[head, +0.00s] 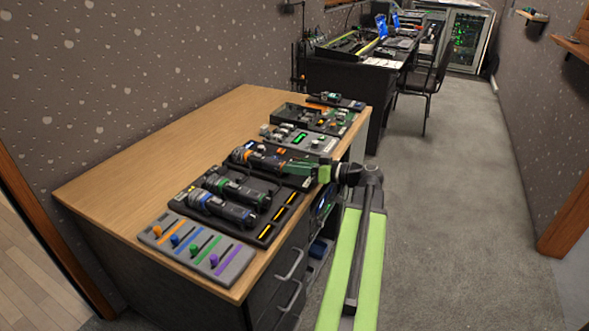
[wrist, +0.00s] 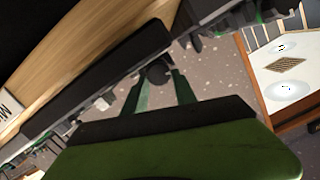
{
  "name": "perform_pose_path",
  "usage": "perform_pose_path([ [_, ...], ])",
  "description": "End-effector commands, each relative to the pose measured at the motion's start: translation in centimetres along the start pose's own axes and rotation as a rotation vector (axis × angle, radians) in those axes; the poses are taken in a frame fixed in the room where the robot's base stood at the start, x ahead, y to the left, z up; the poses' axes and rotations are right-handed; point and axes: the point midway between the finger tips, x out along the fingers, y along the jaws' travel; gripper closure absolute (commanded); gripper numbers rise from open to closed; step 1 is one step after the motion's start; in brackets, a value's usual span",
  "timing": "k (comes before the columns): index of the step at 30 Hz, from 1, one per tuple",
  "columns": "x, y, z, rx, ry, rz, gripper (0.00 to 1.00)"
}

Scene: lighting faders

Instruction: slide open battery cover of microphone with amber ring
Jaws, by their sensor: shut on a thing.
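The microphone with the amber ring (head: 245,154) lies in a dark tray on the wooden desk, its amber end toward the left. My gripper (head: 287,166) reaches in from the right over the body end of this microphone. In the wrist view the two green fingers (wrist: 160,82) close on a small dark part (wrist: 158,74), which appears to be the battery cover. The fingers and arm hide most of the cover in the head view, so how far it is slid cannot be told. A microphone with a green ring (head: 222,184) and one with a blue ring (head: 207,199) lie nearer.
A grey fader panel (head: 197,247) with several coloured knobs sits at the desk's near end. Another grey panel (head: 300,138) with a green display and more dark gear stand beyond the microphones. The desk's left side (head: 150,150) is bare. Open carpet (head: 450,220) lies to the right.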

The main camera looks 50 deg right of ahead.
Motion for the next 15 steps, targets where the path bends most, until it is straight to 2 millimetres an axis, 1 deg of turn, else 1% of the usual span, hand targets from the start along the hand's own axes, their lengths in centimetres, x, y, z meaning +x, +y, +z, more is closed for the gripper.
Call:
perform_pose_path([
  [1, -0.01, 0.0, 0.0, 0.0, 0.0, 0.0, 0.87],
  [4, -0.02, 0.01, 0.0, 0.0, 0.0, 0.0, 1.0],
  [8, -0.09, 0.01, 0.01, 0.0, 0.0, 0.0, 1.0],
  [15, -0.9, 0.02, 0.13, 0.0, 0.0, 0.001, 1.0],
])
